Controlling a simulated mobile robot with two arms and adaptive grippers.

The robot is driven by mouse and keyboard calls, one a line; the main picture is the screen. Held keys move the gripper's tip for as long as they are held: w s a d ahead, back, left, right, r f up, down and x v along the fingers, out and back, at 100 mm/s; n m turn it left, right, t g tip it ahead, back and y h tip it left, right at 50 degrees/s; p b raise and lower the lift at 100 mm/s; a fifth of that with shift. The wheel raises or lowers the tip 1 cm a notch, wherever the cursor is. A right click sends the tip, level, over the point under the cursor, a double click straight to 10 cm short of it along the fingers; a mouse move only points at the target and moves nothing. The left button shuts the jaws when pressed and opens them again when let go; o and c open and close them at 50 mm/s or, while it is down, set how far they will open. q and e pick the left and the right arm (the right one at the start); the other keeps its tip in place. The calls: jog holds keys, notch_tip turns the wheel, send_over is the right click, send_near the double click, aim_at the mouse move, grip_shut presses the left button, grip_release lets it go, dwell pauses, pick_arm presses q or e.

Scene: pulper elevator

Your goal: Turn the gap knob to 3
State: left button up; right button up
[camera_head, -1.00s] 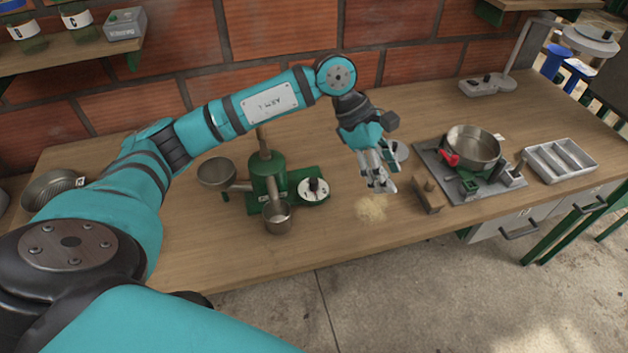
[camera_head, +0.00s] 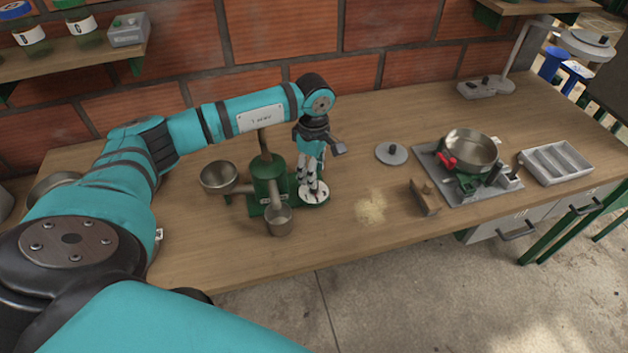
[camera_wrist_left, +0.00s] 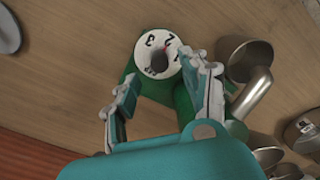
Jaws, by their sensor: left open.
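The green pulper (camera_head: 266,185) stands on the bench, with its round white gap dial (camera_head: 322,194) on the right end of its base. In the left wrist view the dial (camera_wrist_left: 146,47) shows black numbers, including 3 and 2, and a dark knob (camera_wrist_left: 159,62) in its middle. A small red mark shows near the dial's upper right edge. My left gripper (camera_head: 313,190) points down over the dial, open and empty. In the wrist view its fingers (camera_wrist_left: 158,72) stand on either side of the knob. I cannot tell if they touch it. My right gripper is out of view.
A metal cup (camera_head: 278,220) and a metal bowl (camera_head: 218,177) sit beside the pulper. The bench front is clear.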

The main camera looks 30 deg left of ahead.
pick_arm(q)
jog(key=shift+f+p, duration=0.3)
jog(key=shift+f, duration=2.35)
grip_shut()
